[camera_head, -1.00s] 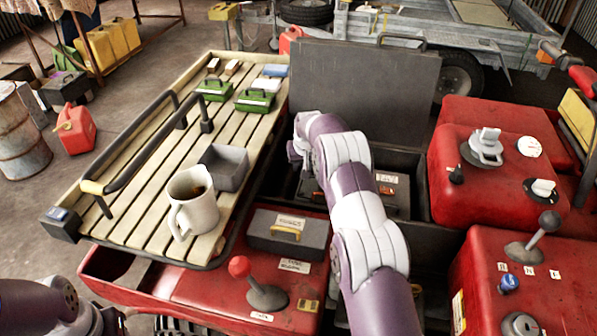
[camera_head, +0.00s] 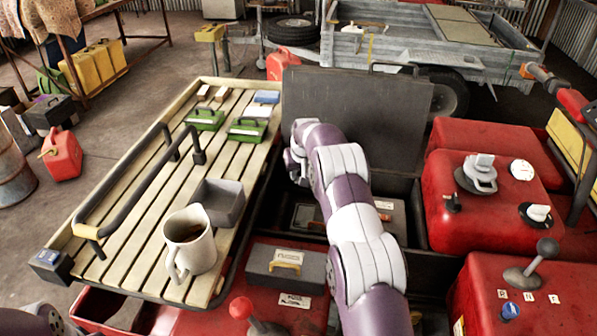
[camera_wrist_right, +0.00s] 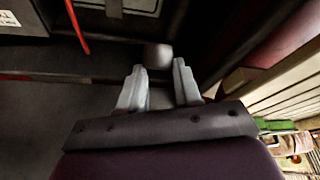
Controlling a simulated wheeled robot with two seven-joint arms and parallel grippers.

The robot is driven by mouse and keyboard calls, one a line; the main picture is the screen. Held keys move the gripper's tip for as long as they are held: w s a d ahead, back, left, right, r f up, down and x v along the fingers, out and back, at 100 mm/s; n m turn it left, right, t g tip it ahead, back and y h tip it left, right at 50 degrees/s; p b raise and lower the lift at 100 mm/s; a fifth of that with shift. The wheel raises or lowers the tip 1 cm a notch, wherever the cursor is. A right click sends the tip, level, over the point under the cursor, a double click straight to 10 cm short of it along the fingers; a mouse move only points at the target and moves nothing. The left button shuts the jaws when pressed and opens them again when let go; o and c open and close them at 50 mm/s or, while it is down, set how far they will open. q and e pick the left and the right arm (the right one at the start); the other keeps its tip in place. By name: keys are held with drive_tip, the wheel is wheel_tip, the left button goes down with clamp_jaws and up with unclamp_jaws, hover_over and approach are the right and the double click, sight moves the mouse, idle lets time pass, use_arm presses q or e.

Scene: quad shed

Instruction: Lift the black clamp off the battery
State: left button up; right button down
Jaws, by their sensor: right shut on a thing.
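My right gripper (camera_head: 297,168) is at the left side of the open dark compartment, with its fingers hidden in the head view. In the right wrist view, its two pale fingers (camera_wrist_right: 160,84) are close around a dark, rounded piece, which seems to be the black clamp (camera_wrist_right: 158,56). Its full shape and whether it touches the battery cannot be told. A dark grey box with labels, likely the battery (camera_head: 392,216), sits in the compartment, partly behind my right arm. Only a bit of my left arm shows at the lower left; its gripper is out of view.
The raised dark lid (camera_head: 355,120) stands behind the compartment. A slatted rack (camera_head: 120,240) on the left carries a mug (camera_head: 190,247), a grey bin (camera_head: 218,200) and green cases (camera_head: 247,130). A red tank (camera_head: 485,200) and levers stand right.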

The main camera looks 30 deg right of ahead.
drive_tip(key=shift+d, duration=0.35)
drive_tip(key=c, duration=1.1)
unclamp_jaws()
drive_tip(key=o, duration=0.3)
drive_tip(key=shift+d+f, duration=0.1)
drive_tip(key=shift+d, duration=0.1)
drive_tip(key=shift+a, duration=0.15)
use_arm(q)
drive_tip(key=shift+w+d+f+b, duration=0.1)
drive_tip(key=shift+d+f+b, duration=0.15)
drive_tip(key=shift+f+b, duration=0.35)
use_arm(e)
drive_tip(key=v, duration=1.2)
drive_tip(key=shift+s+r, duration=0.1)
drive_tip(key=shift+r, duration=0.2)
